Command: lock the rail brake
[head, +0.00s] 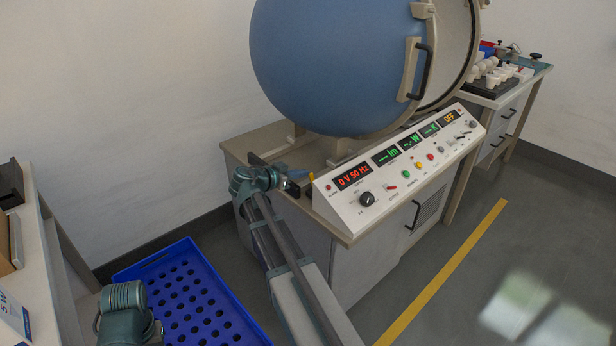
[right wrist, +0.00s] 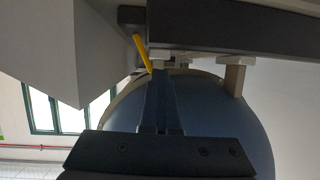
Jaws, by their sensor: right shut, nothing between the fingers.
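A yellow lever, which looks like the rail brake handle (right wrist: 143,52), hangs from a dark block in the right wrist view. A small yellow part that seems to be the same lever (head: 310,178) shows left of the control panel in the head view. My right gripper (head: 292,188) is at the bench's left front, just left of that yellow part. Its fingers (right wrist: 158,78) are shut and empty, with their tips close to the lever's end. I cannot tell whether they touch it. My left gripper is out of view; only part of that arm shows.
The blue sphere (head: 325,60) stands on the bench behind my right gripper. The sloped control panel (head: 400,165) is close on the right. A blue perforated crate (head: 190,300) lies on the floor at the left. A side bench (head: 510,90) holds white bulbs.

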